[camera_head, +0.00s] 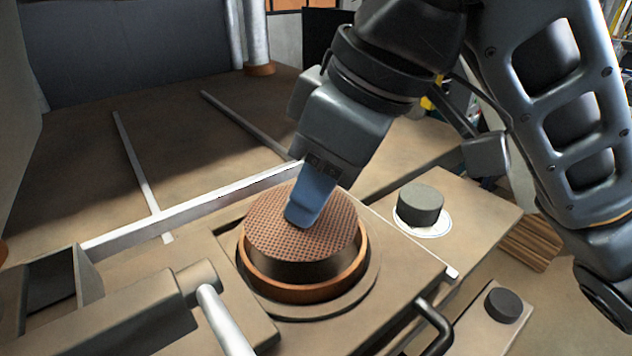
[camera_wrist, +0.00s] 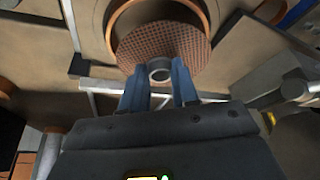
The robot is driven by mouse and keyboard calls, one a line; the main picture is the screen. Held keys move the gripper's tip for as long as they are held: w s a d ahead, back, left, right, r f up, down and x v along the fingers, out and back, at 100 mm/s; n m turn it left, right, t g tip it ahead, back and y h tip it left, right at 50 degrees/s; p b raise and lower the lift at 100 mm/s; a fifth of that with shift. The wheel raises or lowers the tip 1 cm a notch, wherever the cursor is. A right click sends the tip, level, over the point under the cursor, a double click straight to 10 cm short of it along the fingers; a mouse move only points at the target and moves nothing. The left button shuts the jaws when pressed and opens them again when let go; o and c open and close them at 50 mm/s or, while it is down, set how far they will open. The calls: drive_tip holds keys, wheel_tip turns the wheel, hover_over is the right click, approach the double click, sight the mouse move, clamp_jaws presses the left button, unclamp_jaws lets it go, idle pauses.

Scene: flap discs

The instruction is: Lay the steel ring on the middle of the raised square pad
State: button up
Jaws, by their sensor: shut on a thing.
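A small grey steel ring (camera_wrist: 160,71) sits between the two blue fingertips of my gripper in the wrist view. My gripper (camera_wrist: 160,73) is shut on it. In the head view my gripper (camera_head: 300,218) points down at a brown, cross-hatched disc (camera_head: 285,225), and the ring is hidden there. I cannot tell whether the ring touches the disc. The collar sits on a raised, roughly square brown block (camera_head: 395,265). I cannot tell for sure whether this block is the raised square pad.
A dark grey cylinder (camera_head: 421,203) stands on a white disc on the tan surface at right. A dark round knob (camera_head: 504,305) is at lower right. The brown floor at back left has pale rails.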

drive_tip(key=o, duration=1.1)
drive_tip(key=shift+r, duration=0.1)
